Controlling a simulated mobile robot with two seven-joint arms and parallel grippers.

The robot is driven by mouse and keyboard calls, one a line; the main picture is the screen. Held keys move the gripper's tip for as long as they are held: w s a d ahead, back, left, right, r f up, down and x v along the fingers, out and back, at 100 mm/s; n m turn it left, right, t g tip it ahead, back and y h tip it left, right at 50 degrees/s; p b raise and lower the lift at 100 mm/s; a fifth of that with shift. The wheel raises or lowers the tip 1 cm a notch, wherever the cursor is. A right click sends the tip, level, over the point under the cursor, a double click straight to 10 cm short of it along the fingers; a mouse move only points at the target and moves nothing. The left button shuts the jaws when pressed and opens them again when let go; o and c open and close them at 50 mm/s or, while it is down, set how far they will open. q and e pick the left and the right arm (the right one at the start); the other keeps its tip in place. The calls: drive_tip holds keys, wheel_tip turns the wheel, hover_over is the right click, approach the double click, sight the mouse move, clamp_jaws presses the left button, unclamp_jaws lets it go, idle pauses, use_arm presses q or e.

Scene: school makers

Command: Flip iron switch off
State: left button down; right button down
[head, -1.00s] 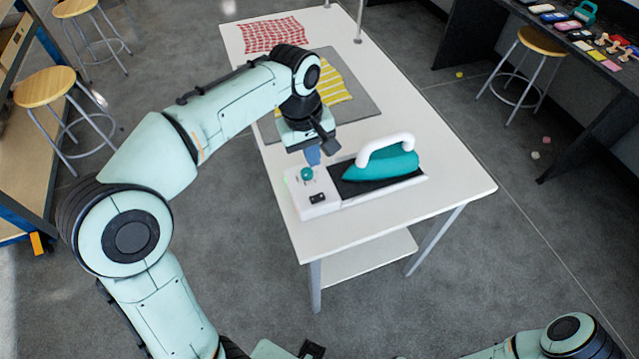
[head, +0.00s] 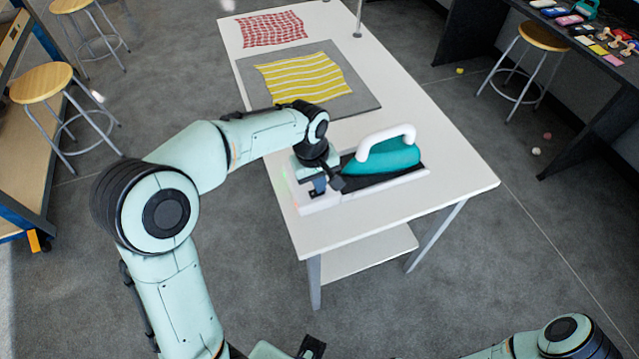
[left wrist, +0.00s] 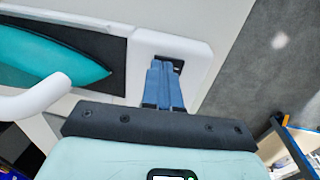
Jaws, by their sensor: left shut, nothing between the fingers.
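The teal iron (head: 395,157) with its white handle rests on the dark plate of the white iron base (head: 326,203) near the table's front. In the left wrist view the iron (left wrist: 50,62) is at the left. The black switch (left wrist: 178,66) lies on the white end of the base, partly hidden behind the blue fingertips. My left gripper (head: 320,186) is shut and empty, its fingers (left wrist: 165,75) together at the switch. I cannot tell whether they touch it or which way it is set. In the head view my gripper hides the switch and the knob. My right gripper is out of view.
The white table (head: 440,180) carries a grey mat (head: 364,100) with a yellow striped cloth (head: 300,80) and a red checked cloth (head: 270,29) behind. Stools (head: 42,82) stand at left. The table's front right corner is clear.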

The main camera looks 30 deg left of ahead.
use_arm(q)
drive_tip(key=shift+f, duration=0.4)
drive_tip(key=shift+w+f, duration=0.1)
drive_tip(key=shift+d+f, duration=0.1)
drive_tip(key=shift+f, duration=0.1)
drive_tip(key=shift+s+a, duration=0.35)
drive_tip(key=shift+s, duration=0.05)
drive_tip(key=shift+s+a+r, duration=0.1)
drive_tip(key=shift+s+a, duration=0.15)
drive_tip(key=shift+s, duration=0.05)
